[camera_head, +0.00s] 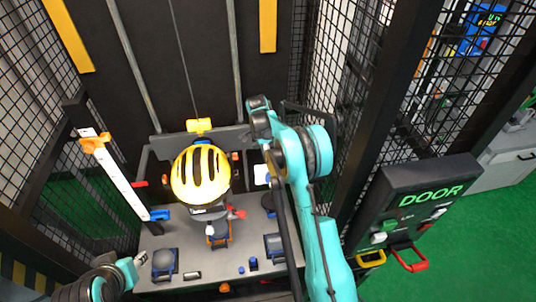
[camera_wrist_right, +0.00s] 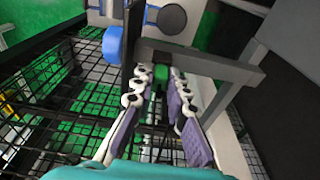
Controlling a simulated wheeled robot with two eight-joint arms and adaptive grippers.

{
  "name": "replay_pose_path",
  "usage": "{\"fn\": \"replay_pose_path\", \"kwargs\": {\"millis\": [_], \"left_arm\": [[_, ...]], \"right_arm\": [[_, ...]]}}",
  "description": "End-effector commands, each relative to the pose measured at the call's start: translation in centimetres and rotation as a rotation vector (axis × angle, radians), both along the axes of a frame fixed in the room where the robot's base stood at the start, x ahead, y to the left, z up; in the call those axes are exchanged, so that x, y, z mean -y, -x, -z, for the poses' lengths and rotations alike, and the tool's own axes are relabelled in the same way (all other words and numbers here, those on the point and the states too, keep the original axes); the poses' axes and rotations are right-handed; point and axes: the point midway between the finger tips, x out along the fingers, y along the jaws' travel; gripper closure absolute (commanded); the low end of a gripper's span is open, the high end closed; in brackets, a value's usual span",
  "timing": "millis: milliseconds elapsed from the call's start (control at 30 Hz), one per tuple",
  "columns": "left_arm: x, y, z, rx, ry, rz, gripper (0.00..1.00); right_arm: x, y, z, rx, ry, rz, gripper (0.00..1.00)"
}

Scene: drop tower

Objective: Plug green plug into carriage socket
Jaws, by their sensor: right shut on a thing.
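The green plug (camera_wrist_right: 160,74) is between the fingertips of my right gripper (camera_wrist_right: 161,82), which is shut on it. A grey frame crosses in front of the fingertips. In the head view my right arm reaches up the middle, but its fingers and the plug are hidden or too small to tell. The carriage (camera_head: 200,126) shows a yellow part above a yellow-and-black helmet (camera_head: 200,174); I cannot make out its socket.
Black mesh walls stand on both sides. A DOOR panel (camera_head: 430,195) with red and yellow handles stands at the right. A white scale (camera_head: 120,180) with orange and blue ends leans at the left. Several small parts lie on the grey base (camera_head: 200,262).

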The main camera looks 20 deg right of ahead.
Motion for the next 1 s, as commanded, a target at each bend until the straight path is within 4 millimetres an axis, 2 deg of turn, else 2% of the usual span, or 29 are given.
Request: {"fn": "replay_pose_path", "kwargs": {"millis": [233,267,300,333,700,833,1000], "left_arm": [[0.0,0.0,0.5,0.0,0.0,0.0,0.63],[0.0,0.0,0.5,0.0,0.0,0.0,0.63],[0.0,0.0,0.4,0.0,0.0,0.0,0.63],[0.0,0.0,0.4,0.0,0.0,0.0,0.63],[0.0,0.0,0.4,0.0,0.0,0.0,0.63],[0.0,0.0,0.4,0.0,0.0,0.0,0.63],[0.0,0.0,0.4,0.0,0.0,0.0,0.63]], "right_arm": [[0.0,0.0,0.4,0.0,0.0,0.0,1.0],[0.0,0.0,0.4,0.0,0.0,0.0,0.78],[0.0,0.0,0.3,0.0,0.0,0.0,0.67],[0.0,0.0,0.3,0.0,0.0,0.0,0.62],[-0.1,0.0,-0.2,0.0,0.0,0.0,0.62],[-0.4,-0.1,-2.1,0.0,0.0,0.0,0.62],[-0.9,-0.2,-5.9,0.0,0.0,0.0,0.62]]}}
